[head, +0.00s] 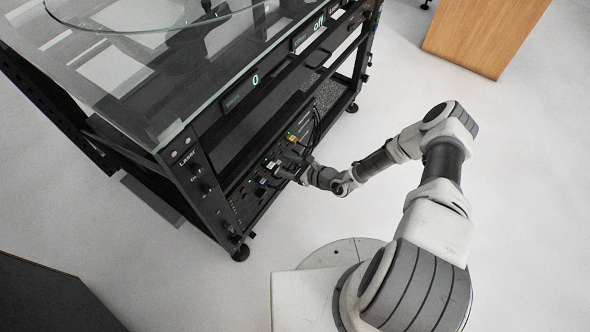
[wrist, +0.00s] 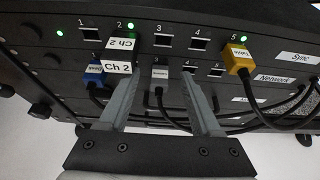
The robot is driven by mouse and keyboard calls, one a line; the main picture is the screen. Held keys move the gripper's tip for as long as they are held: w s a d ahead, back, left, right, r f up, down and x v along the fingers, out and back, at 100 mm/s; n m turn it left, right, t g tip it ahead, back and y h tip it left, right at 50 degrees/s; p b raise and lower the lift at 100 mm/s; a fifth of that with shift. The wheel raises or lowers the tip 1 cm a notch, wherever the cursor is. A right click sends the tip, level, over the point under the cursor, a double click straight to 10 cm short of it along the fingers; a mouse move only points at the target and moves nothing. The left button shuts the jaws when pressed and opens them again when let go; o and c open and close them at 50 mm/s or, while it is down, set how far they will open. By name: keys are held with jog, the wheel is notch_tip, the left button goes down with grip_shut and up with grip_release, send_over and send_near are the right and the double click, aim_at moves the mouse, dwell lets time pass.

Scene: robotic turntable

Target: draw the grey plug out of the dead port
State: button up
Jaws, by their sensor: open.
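The grey plug (wrist: 160,74) sits in a port in the lower row of the black panel in the wrist view. It has a pale label with small unreadable text, and a black cable hangs from it. No lit light shows beside its port. My gripper (wrist: 160,79) is open, with one finger on each side of the grey plug. In the head view my gripper (head: 293,168) is at the rack's lower panel, where the arm hides the grey plug.
Left of the grey plug are a black plug labelled Ch 2 (wrist: 118,67) and a blue plug (wrist: 95,74). A yellow plug (wrist: 238,60) is at right. Several black cables (wrist: 275,118) run below. The glass-topped rack (head: 190,150) stands on clear floor.

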jog(key=shift+w+a+f, duration=0.2)
jog(key=shift+w+a, duration=0.1)
jog(key=shift+a, duration=0.15)
grip_shut()
jog(key=shift+s+d, duration=0.1)
jog(key=shift+d, duration=0.05)
jog(key=shift+s+d+p, duration=0.3)
jog(key=shift+s+d, duration=0.3)
jog(key=shift+d, duration=0.15)
jog(key=shift+s+d+p, duration=0.3)
jog(key=shift+s+d, duration=0.25)
jog(key=shift+d, duration=0.2)
jog(key=shift+d, duration=0.15)
